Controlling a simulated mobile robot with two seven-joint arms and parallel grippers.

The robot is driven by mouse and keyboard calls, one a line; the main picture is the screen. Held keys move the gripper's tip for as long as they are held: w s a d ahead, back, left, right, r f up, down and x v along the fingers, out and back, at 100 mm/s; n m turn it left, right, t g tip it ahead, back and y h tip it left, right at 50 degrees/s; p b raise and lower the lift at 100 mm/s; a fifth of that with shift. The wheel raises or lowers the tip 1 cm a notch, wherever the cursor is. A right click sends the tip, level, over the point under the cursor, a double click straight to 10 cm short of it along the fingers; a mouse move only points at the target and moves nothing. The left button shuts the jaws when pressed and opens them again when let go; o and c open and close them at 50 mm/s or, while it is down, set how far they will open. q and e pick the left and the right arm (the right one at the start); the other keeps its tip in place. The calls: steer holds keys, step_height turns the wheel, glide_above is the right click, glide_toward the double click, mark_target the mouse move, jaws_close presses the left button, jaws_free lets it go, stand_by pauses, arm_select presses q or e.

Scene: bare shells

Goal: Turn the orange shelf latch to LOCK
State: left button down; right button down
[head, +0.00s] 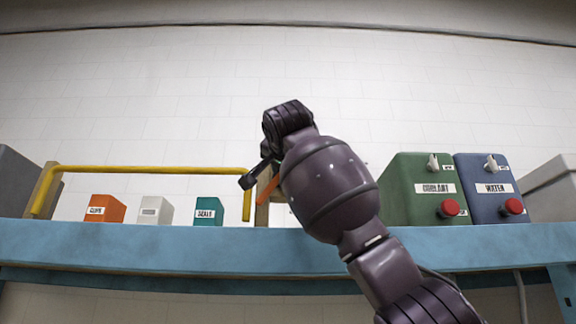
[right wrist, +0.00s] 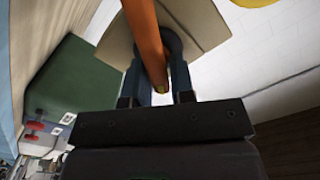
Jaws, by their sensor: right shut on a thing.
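The orange shelf latch (head: 268,190) shows as a short slanted bar by the wooden post at the right end of the yellow rail. In the right wrist view the latch (right wrist: 147,38) is a long orange bar running down between my fingers. My right gripper (right wrist: 160,88) is shut on it, with one finger on each side. In the head view the gripper (head: 258,174) is partly hidden by my arm, which also covers part of the latch. No LOCK marking can be read. My left gripper is not in view.
A yellow rail (head: 150,169) spans the left of the blue shelf (head: 150,245). Behind it stand an orange box (head: 105,212), a white box (head: 152,214) and a teal box (head: 208,216). A green COOLANT box (head: 405,192) and a blue WATER box (head: 485,172) stand on the right.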

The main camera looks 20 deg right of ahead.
steer(key=shift+f+m, duration=0.1)
steer(key=shift+m, duration=1.3)
steer(key=m, duration=0.3)
steer(key=shift+d+f+m+b, duration=0.15)
steer(key=shift+f+m+b, duration=0.05)
steer(key=shift+m+b, duration=0.1)
steer(key=m, duration=0.3)
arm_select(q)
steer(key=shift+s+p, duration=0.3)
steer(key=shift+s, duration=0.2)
arm_select(e)
steer(key=shift+f+m, duration=0.15)
steer(key=shift+m, duration=0.65)
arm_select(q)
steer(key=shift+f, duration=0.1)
arm_select(e)
steer(key=shift+d, duration=0.1)
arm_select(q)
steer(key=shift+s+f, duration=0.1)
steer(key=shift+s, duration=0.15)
arm_select(e)
steer(key=c, duration=1.1)
jaws_free()
steer(key=shift+s, duration=0.1)
